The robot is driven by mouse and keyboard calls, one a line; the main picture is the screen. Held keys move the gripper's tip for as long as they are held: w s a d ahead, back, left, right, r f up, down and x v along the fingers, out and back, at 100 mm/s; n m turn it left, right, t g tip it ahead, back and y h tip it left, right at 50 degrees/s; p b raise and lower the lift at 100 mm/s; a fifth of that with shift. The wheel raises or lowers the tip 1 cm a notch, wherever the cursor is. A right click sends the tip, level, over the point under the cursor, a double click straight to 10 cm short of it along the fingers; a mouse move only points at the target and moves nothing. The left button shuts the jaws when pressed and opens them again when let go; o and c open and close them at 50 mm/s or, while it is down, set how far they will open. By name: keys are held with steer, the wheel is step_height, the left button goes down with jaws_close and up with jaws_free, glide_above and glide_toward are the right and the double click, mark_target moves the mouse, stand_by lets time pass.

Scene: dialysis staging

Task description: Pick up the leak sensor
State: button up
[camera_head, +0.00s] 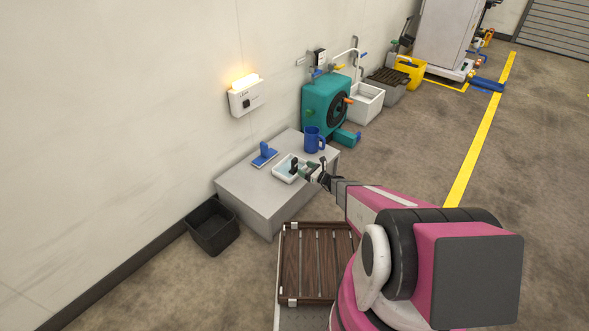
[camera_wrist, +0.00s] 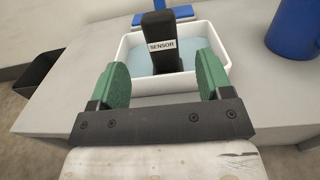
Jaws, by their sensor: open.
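The leak sensor is a black upright block with a white SENSOR label (camera_wrist: 160,47). It stands in a white tray (camera_wrist: 126,82) holding pale blue liquid, on a grey cabinet. In the head view the sensor (camera_head: 294,165) is small and dark in the tray (camera_head: 281,169). My gripper (camera_wrist: 163,75) is open, its two green fingers apart at the near side of the tray. In the wrist view the sensor shows between and beyond the fingertips. In the head view my gripper (camera_head: 309,170) is at the tray's right side. The sensor's lowest part is hard to make out.
A blue stand (camera_head: 264,154) is left of the tray and a blue mug (camera_head: 313,140) behind it on the cabinet (camera_head: 240,188). A teal machine (camera_head: 322,100) stands beyond. A black bin (camera_head: 212,228) is on the floor. A lit wall box (camera_head: 246,97) hangs above.

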mark_target(296, 163)
steer(key=x, duration=0.7)
steer(key=shift+w+a+r, duration=0.1)
steer(key=shift+w+a, duration=0.05)
steer(key=shift+w, duration=0.05)
steer(key=shift+c, duration=0.3)
steer(key=c, duration=1.1)
steer(key=shift+o, duration=0.2)
steer(key=shift+r, duration=0.1)
